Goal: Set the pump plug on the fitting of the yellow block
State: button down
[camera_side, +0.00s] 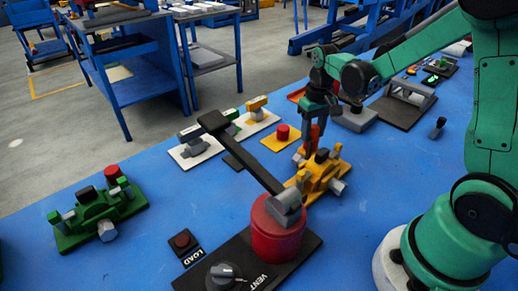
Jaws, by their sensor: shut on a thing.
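The yellow block (315,181) sits right of the middle of the table, with dark knobs on top and grey cylindrical ends at its sides. My gripper (314,118) is above the back of the yellow block, pointing down. It is shut on an orange-red piece (315,132), which looks like the pump plug. The piece hangs close over the block; whether it touches a fitting cannot be told from here. The lower end of the piece and the block's back side are partly hidden.
A red pump cylinder (277,236) with a long black lever (245,155) stands in front, on a black base marked VENT. A green block (98,214) is at left, a LOAD button (182,241) beside the pump. White and yellow plates stand behind.

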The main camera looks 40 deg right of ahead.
aim_at(314, 127)
dwell(0.4)
jog(key=shift+c, duration=0.2)
grip_release()
jog(key=shift+r, duration=3.7)
jog(key=s+a+r+n+t, duration=0.1)
jog(key=s+a+n+t, duration=0.2)
jog(key=a, duration=0.7)
jog(key=shift+s+a+r+t, duration=0.35)
jog(key=shift+s+t, duration=0.8)
jog(key=shift+t, duration=0.95)
